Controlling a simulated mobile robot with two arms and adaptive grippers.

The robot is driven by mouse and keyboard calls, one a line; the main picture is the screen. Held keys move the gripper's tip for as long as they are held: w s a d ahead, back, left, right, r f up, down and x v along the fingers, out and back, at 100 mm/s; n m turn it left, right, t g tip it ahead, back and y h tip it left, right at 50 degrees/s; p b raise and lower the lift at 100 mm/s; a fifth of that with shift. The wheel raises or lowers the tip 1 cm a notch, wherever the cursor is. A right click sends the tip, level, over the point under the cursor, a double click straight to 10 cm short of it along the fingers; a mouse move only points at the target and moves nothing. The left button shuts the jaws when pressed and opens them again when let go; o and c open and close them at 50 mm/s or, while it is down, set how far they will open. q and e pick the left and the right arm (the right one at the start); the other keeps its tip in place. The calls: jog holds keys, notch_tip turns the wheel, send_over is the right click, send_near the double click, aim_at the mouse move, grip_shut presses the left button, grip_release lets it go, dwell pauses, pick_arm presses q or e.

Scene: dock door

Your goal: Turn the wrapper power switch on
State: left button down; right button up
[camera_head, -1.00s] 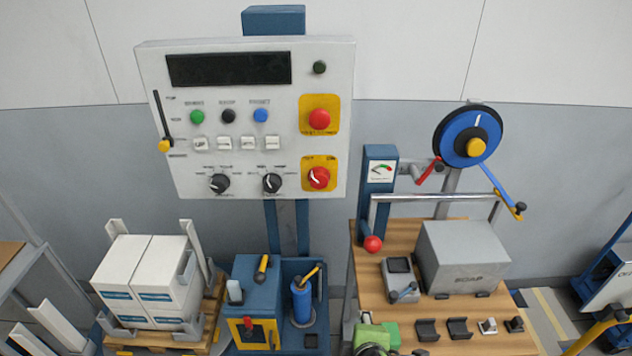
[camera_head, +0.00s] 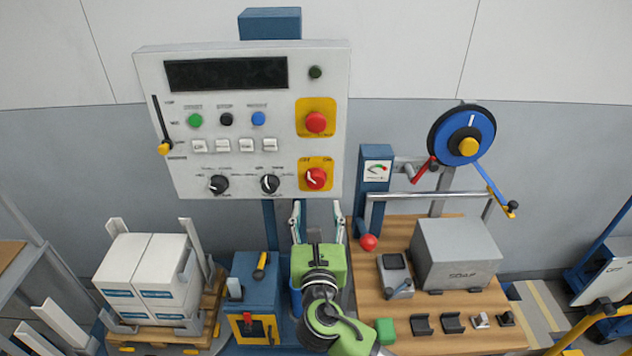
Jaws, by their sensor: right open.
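The wrapper power switch (camera_head: 316,178) is a red rotary knob on a yellow plate marked OFF and ON, at the lower right of the white control panel (camera_head: 290,110). Its white pointer mark leans up and left, towards OFF. My right gripper (camera_head: 317,208) is open and empty, fingers pointing up, just below the panel's lower edge and under the switch. Its fingers are apart and do not appear to touch the panel. My left gripper is not in view.
A red stop button (camera_head: 316,122) sits above the switch, and a black selector knob (camera_head: 270,184) is to its left. A wooden bench (camera_head: 400,310) with a grey box (camera_head: 456,253) stands at the right. A pallet with white cartons (camera_head: 145,275) stands at the left.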

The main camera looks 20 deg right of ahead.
aim_at(316, 183)
jog(key=p+x, duration=0.2)
jog(key=x, duration=0.7)
jog(key=shift+w+d+f, duration=0.1)
jog(key=shift+w, duration=0.3)
jog(key=c, duration=1.1)
